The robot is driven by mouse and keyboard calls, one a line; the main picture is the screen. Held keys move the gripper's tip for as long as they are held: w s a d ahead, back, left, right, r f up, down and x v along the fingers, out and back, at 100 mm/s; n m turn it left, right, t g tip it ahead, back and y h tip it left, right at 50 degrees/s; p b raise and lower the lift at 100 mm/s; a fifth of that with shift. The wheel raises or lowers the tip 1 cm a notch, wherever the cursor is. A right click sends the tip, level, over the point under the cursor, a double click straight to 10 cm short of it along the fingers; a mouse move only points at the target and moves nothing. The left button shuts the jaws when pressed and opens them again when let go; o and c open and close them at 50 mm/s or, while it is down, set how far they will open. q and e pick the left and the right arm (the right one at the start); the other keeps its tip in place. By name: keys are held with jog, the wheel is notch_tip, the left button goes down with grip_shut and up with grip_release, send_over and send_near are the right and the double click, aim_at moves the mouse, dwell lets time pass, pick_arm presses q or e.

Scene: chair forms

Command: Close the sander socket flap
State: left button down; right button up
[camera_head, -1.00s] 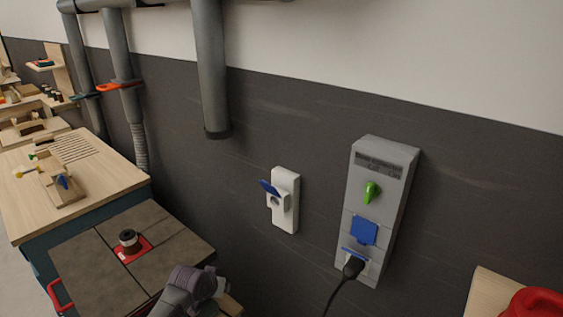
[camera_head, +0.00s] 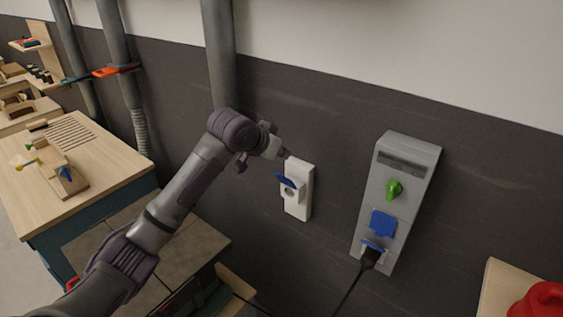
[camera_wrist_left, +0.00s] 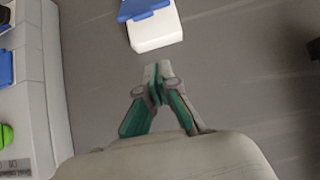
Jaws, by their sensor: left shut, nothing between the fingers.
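A white wall socket (camera_head: 302,196) with its blue flap (camera_head: 289,181) raised and sticking out from the front is on the dark wall. Its round outlet shows below the flap. My left gripper (camera_head: 284,154) is shut and empty, close to the upper left of the white socket. In the left wrist view, the closed fingertips (camera_wrist_left: 158,72) point at the white socket (camera_wrist_left: 156,32), with a gap between, and the blue flap (camera_wrist_left: 142,8) shows at the top edge. My right gripper is not in view.
Right of the socket, a grey wall panel (camera_head: 405,160) has a green knob (camera_head: 394,189), a shut blue flap (camera_head: 382,222) and a black plug (camera_head: 370,257) in its lower outlet. A grey pipe (camera_head: 219,60) runs down the wall behind my left arm. A workbench (camera_head: 105,175) stands left.

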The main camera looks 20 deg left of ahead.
aim_at(279, 174)
pick_arm(q)
jog(key=x, duration=0.1)
jog(key=p+x, duration=0.1)
jog(key=x, duration=0.1)
jog(key=shift+w+a+f+p, duration=0.2)
jog(key=shift+f+p, duration=0.2)
jog(key=shift+s+a+f+p, duration=0.15)
jog(key=shift+s+f+p, duration=0.25)
jog(key=shift+s, duration=0.2)
jog(key=shift+s+a+f+p, duration=0.2)
jog(key=shift+s+f+p, duration=0.15)
jog(key=shift+s, duration=0.25)
jog(key=shift+s+a+f, duration=0.1)
jog(key=shift+s, duration=0.25)
jog(key=shift+w+f, duration=0.1)
jog(key=shift+w, duration=0.05)
